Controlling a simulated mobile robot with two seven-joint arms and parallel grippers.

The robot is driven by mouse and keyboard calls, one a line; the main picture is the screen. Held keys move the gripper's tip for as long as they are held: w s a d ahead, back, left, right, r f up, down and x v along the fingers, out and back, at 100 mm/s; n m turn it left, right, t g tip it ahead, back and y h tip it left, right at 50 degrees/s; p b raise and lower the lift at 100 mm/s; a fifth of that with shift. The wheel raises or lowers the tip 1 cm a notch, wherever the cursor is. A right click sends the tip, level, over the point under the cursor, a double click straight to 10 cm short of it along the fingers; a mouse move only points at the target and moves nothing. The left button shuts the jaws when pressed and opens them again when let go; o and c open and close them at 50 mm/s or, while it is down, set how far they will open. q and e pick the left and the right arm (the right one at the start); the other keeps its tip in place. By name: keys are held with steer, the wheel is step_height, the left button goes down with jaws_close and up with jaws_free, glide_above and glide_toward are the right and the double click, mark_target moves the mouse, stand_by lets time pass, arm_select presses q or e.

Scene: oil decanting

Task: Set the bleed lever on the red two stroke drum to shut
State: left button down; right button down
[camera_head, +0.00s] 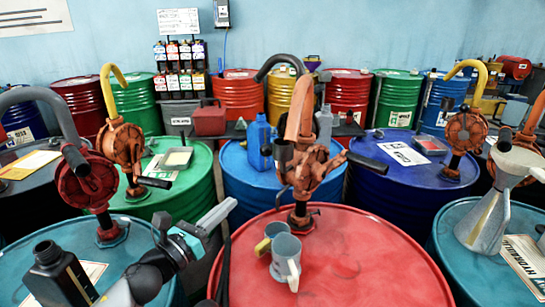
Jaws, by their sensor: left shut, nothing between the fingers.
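The large red drum (355,262) fills the front middle; no label naming its contents is readable. An orange-brown rotary pump (308,172) stands upright at its far side, with a black-gripped crank pointing right. My left gripper (212,220) is shut and empty, over the gap between the teal drum at left and the red drum. It is left of the pump and apart from it. My right gripper is not in view.
A black bottle (58,274) is at front left. A pale funnel-like vessel (492,205) stands at right. The red lid's right half is clear. Several drums with pumps surround it.

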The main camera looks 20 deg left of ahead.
arm_select(q)
steer(key=r+p+x, duration=0.2)
steer(key=r+x, duration=0.1)
steer(key=x, duration=0.9)
steer(key=shift+p, duration=0.3)
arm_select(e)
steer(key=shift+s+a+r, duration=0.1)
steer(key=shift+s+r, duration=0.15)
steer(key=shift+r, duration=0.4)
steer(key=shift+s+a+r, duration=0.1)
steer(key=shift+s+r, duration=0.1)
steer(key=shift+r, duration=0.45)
arm_select(q)
steer(key=shift+w+a, duration=0.15)
steer(key=shift+a, duration=0.05)
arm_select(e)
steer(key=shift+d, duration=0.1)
